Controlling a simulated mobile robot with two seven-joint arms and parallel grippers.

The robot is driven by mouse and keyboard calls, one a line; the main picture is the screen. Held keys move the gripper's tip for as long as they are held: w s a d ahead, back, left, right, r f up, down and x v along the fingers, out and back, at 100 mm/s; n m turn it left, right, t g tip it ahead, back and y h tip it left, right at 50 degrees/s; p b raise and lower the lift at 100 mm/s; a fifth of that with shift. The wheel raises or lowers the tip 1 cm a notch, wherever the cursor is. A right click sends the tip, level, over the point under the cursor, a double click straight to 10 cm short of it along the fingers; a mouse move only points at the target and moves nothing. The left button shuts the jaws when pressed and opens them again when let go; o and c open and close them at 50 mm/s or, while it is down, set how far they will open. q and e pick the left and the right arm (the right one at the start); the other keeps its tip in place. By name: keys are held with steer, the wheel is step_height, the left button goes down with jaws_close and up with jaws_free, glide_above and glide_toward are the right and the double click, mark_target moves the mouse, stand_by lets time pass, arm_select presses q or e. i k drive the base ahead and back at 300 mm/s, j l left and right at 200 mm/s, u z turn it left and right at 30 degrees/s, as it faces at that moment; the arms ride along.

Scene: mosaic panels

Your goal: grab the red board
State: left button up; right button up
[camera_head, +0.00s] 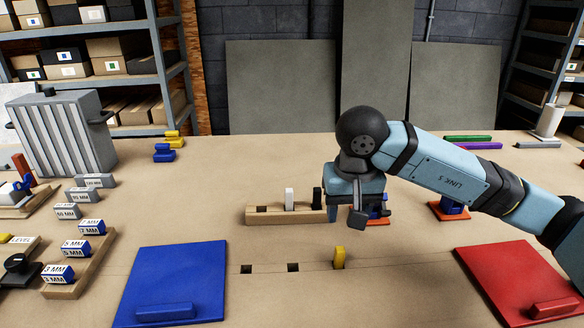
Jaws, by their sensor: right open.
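The red board (508,272) lies flat on the table at the front right, with a raised red bar (556,308) near its front edge. The picture's edge cuts it off on the right. My right gripper (345,216) is open, pointing down near the right end of a wooden peg holder (262,217). It is left of the red board and apart from it. I cannot tell whether anything is between its fingers. My left gripper is not in view.
A blue board (178,275) lies front left. A yellow peg (339,257) stands between the boards, beside square holes. The holder carries a white peg (290,198) and a black one. Blue pieces on orange bases stand near my right arm. Labelled blocks line the left.

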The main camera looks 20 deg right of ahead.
mark_target(522, 288)
steer(key=k+j, duration=0.65)
steer(key=k, duration=0.25)
